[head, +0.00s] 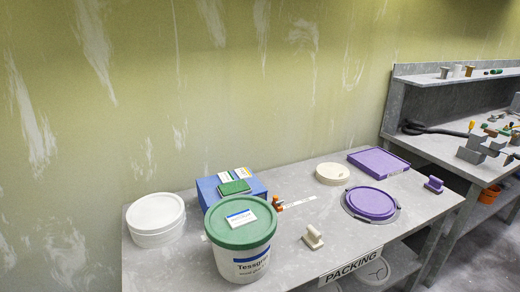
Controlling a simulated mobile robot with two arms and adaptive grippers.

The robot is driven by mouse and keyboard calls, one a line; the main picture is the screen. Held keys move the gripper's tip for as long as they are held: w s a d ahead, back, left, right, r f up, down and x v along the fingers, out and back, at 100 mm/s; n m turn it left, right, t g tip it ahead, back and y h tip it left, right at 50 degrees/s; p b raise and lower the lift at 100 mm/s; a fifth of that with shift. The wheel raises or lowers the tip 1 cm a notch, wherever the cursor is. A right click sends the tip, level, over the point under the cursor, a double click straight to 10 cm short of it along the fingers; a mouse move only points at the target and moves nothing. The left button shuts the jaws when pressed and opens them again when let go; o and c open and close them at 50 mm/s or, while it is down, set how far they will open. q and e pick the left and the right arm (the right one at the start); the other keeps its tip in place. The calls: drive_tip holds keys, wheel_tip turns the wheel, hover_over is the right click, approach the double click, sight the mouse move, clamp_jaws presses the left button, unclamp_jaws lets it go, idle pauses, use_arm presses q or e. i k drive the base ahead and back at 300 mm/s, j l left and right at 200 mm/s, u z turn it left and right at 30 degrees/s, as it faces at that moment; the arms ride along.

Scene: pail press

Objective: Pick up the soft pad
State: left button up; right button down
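Neither of my grippers shows in the head view. I cannot tell for sure which object is the soft pad. A small cream block with a raised grip (313,237) lies near the table's front edge, right of the pail. A similar purple block with a grip (433,185) stands at the table's right end. A flat green pad-like piece (234,187) lies on a blue box (210,193), behind the pail. A white pail (241,265) with a green lid (228,234) stands at the front; a white and blue label card (241,217) is on the lid.
The grey table (170,270) also holds a white round tub (155,215), a cream round tub (332,173), a purple tray (378,160) and a purple round lid (370,202). A cluttered workbench (440,148) stands at right. The table's middle is mostly clear.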

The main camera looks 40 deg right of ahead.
sight(313, 238)
drive_tip(key=z, duration=1.65)
